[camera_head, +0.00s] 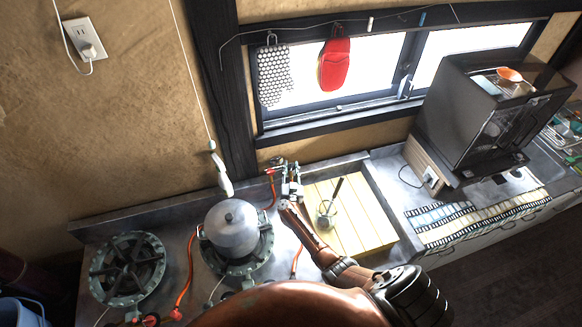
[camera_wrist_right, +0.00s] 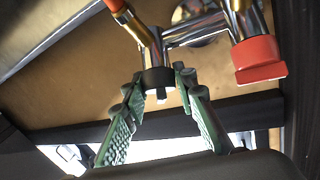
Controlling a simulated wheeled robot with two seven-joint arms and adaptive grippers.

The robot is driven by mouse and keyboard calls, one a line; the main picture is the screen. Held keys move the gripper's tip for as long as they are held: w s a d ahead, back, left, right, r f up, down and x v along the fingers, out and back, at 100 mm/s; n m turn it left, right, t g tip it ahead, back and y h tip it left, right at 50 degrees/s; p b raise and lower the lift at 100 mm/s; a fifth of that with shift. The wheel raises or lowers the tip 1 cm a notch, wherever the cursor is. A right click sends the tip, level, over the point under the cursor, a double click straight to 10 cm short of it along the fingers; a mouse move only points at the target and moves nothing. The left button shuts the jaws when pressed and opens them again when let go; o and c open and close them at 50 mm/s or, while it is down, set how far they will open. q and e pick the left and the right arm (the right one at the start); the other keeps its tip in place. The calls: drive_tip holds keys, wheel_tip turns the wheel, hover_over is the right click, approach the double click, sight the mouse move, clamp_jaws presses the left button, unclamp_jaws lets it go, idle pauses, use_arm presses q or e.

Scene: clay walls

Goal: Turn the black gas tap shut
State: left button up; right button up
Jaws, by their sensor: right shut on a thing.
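The black gas tap (camera_wrist_right: 157,77) is a short dark cap at the end of a metal pipe in the right wrist view. My right gripper (camera_wrist_right: 162,86) has its green-padded fingers on either side of the cap and is shut on it. In the head view my right gripper (camera_head: 287,205) reaches up to the pipe fittings (camera_head: 291,182) at the back of the counter; the black tap cannot be made out there. A red tap (camera_wrist_right: 259,60) sits on the neighbouring pipe, to the right in the wrist view. My left gripper is not in view.
Orange hoses (camera_head: 187,275) run over the counter. A yellow board (camera_head: 362,215) with a small pan (camera_head: 326,216) lies right of the gripper. A window is behind.

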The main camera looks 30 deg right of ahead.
drive_tip(key=shift+w+a+r+m+g+h+p, duration=0.1)
drive_tip(key=shift+m+g+h+p, duration=0.15)
drive_tip(key=shift+m, duration=0.25)
drive_tip(key=shift+r+m+g+h+p, duration=0.1)
drive_tip(key=shift+m+g+h, duration=0.25)
drive_tip(key=shift+m, duration=0.15)
drive_tip(key=shift+f+m, duration=0.2)
drive_tip(key=shift+m, duration=0.1)
drive_tip(key=o, duration=1.2)
drive_tip(key=shift+c, duration=0.2)
drive_tip(key=v, duration=0.7)
drive_tip(key=shift+a, duration=0.2)
